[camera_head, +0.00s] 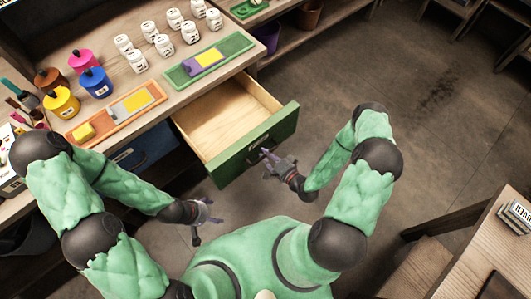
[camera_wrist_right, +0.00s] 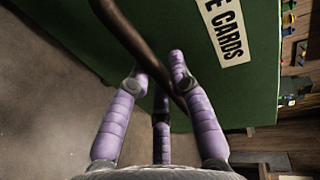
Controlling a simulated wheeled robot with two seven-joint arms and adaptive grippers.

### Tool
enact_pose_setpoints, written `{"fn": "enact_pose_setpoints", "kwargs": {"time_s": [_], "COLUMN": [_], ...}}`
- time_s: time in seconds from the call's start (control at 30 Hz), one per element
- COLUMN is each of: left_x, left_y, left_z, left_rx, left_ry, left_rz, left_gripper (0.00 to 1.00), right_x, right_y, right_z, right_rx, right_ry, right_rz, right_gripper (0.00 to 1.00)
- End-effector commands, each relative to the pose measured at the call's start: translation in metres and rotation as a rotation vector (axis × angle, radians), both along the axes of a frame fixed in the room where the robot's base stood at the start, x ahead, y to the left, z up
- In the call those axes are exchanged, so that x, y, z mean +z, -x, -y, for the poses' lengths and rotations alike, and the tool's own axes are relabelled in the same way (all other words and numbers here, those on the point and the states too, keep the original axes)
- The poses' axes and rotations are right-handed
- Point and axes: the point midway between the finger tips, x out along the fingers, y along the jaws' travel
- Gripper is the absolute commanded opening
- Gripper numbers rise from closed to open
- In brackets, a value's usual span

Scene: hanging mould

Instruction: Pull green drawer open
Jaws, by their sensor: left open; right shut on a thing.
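The green drawer (camera_head: 228,168) stands pulled out from under the wooden worktop, and its pale wooden inside looks empty. My right gripper (camera_head: 268,157) is at the middle of its front. In the right wrist view, my right gripper (camera_wrist_right: 160,75) is shut on the drawer's dark bar handle (camera_wrist_right: 128,35), its purple fingers on either side of it. My left gripper (camera_head: 207,213) is open and empty, low in front of the bench and apart from the drawer.
A blue drawer (camera_head: 140,150) is beside it at the left. The worktop holds white jars (camera_head: 163,45), coloured pots (camera_head: 95,82), an orange tray (camera_head: 115,112) and a green tray (camera_head: 208,60). Another wooden table (camera_head: 465,240) is at lower right. The floor (camera_head: 380,75) to the right is clear.

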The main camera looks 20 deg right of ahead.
Motion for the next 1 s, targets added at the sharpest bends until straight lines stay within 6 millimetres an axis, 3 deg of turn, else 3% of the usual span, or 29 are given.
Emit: {"fn": "enact_pose_setpoints", "kwargs": {"time_s": [0.03, 0.07, 0.13, 0.17, 0.57, 1.0], "left_x": [0.0, 0.0, 0.0, 0.0, 0.0, 0.0], "left_y": [0.0, 0.0, 0.0, 0.0, 0.0, 0.0], "left_z": [0.0, 0.0, 0.0, 0.0, 0.0, 0.0], "left_rx": [0.0, 0.0, 0.0, 0.0, 0.0, 0.0], "left_ry": [0.0, 0.0, 0.0, 0.0, 0.0, 0.0], "left_rz": [0.0, 0.0, 0.0, 0.0, 0.0, 0.0], "left_gripper": [0.8, 0.8, 0.8, 0.8, 0.8, 0.8], "right_x": [-0.001, -0.001, -0.001, -0.001, 0.0, 0.012], "right_y": [0.0, 0.0, 0.0, 0.0, 0.003, 0.057], "right_z": [0.001, 0.001, 0.001, 0.0, 0.002, 0.023], "right_rx": [-0.002, -0.002, -0.002, -0.002, -0.001, -0.006], "right_ry": [0.0, 0.0, 0.0, 0.0, 0.0, 0.0], "right_rz": [-0.003, -0.003, -0.003, -0.003, -0.001, -0.003], "right_gripper": [0.0, 0.23, 0.43, 0.46, 0.46, 0.46]}}
